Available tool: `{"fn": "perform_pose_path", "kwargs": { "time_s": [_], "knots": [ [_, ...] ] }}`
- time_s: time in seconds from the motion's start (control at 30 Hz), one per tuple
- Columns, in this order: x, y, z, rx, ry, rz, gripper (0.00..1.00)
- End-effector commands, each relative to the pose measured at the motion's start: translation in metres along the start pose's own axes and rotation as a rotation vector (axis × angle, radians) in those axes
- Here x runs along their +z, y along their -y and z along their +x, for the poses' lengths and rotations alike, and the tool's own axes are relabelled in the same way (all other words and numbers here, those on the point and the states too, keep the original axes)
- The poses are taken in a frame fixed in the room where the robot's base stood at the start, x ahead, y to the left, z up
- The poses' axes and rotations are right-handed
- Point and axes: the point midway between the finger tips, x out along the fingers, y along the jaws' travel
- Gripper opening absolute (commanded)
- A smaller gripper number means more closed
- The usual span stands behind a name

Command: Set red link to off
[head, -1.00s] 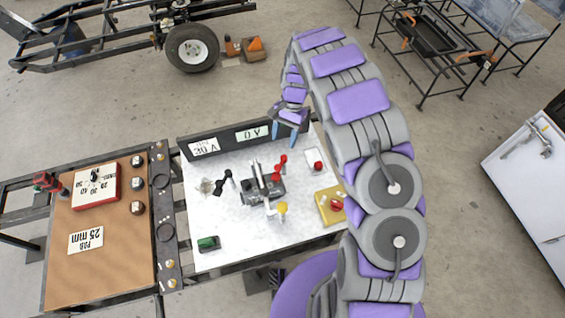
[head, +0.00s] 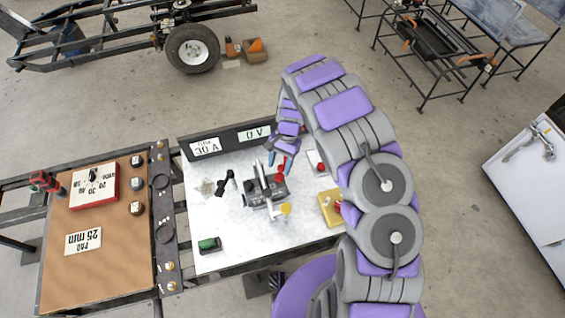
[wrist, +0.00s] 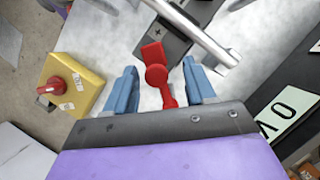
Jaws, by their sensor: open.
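The red link (wrist: 155,72) is a small red lever with a round middle and a squared end. In the wrist view it lies between the two blue fingers of my gripper (wrist: 159,66), with gaps on both sides. Its squared end is close to a dark block (wrist: 172,40) marked with a plus. In the head view, my gripper (head: 280,162) is open over the white board, and the red link (head: 280,177) shows just below the fingertips, partly covered. I cannot tell from the head view whether the fingers touch it.
A yellow box (head: 328,206) with a red knob stands on the white board (head: 225,225). A black link (head: 226,183), a yellow knob (head: 285,208) and a green part (head: 209,244) are also there. A dark panel with "30 A" (head: 206,147) and "0 V" (head: 254,134) labels edges the board.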

Motion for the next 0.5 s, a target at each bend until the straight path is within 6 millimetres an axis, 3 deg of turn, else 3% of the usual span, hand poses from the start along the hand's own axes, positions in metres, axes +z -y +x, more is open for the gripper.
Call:
{"fn": "perform_pose_path", "kwargs": {
  "time_s": [0.07,0.5],
  "knots": [
    [-0.0013,-0.0019,-0.0008,-0.002,0.001,0.001,0.51],
    [0.0003,0.0001,-0.0001,0.0,-0.001,0.001,0.09]
  ]
}}
